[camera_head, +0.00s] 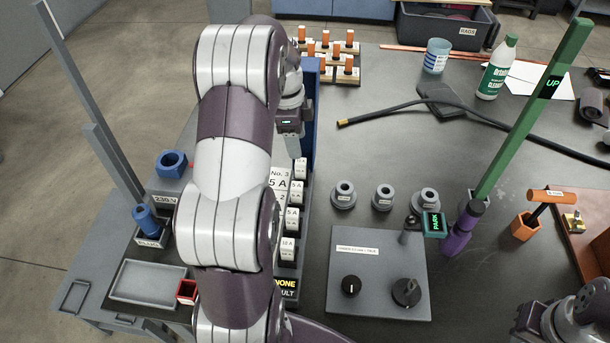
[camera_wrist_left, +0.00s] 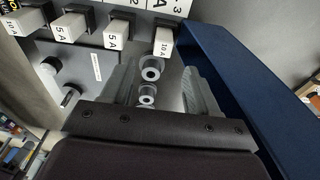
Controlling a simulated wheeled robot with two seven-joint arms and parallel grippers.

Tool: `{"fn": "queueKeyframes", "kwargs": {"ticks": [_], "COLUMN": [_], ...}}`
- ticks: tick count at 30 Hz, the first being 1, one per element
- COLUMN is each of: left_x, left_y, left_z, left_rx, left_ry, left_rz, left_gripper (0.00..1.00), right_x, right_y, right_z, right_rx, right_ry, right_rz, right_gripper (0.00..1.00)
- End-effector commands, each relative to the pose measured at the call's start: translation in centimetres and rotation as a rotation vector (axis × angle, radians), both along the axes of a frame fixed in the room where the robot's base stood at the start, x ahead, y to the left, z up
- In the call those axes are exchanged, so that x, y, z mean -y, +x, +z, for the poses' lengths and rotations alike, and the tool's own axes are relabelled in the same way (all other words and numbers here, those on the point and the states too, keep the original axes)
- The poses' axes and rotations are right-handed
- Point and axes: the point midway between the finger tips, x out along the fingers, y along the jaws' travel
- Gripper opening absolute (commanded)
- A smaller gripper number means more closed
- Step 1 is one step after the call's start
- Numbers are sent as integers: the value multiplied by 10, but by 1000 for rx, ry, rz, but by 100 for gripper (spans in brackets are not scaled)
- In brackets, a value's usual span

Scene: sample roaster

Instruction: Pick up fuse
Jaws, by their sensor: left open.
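Several white fuses with dark bases stand in a row on the panel in the head view, labelled 5 A and 10 A; the farthest fuse (camera_head: 300,168) is just below my left gripper (camera_head: 293,150). In the left wrist view, the 10 A fuse (camera_wrist_left: 162,44) is nearest my left gripper (camera_wrist_left: 160,92), just beyond its fingertips. A 5 A fuse (camera_wrist_left: 117,40) stands beside it. The left gripper is open and nothing is between its fingers. My left arm hides part of the fuse panel in the head view. My right gripper's jaws do not show.
A tall blue plate (camera_head: 312,105) stands close beside the left gripper. A grey control box (camera_head: 375,290) with two knobs and several round grey fittings (camera_head: 344,195) are to the right. A green lever (camera_head: 535,110) rises farther right. A grey tray (camera_head: 148,283) is at left.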

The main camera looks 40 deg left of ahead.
Motion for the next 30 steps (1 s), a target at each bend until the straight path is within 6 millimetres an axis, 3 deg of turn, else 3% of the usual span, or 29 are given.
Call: {"fn": "queueKeyframes", "kwargs": {"ticks": [1, 4, 9, 17, 23, 28, 30], "left_x": [1, 3, 4, 5, 5, 5, 5], "left_y": [1, 2, 3, 7, 7, 7, 7], "left_z": [-24, -38, -48, -90, -91, -91, -91], "left_rx": [2, 1, 1, -1, 1, 1, 1], "left_ry": [1, 0, 0, 1, 2, 2, 2], "left_rz": [-1, 1, 2, 2, 3, 3, 3], "left_gripper": [60, 60, 60, 60, 60, 8, 3], "right_x": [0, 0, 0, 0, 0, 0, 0], "right_y": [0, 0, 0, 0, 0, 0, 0], "right_z": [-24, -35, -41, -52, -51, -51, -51], "right_rx": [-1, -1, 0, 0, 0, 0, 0], "right_ry": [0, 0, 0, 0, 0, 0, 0], "right_rz": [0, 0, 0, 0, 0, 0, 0], "right_gripper": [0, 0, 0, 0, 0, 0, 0]}}
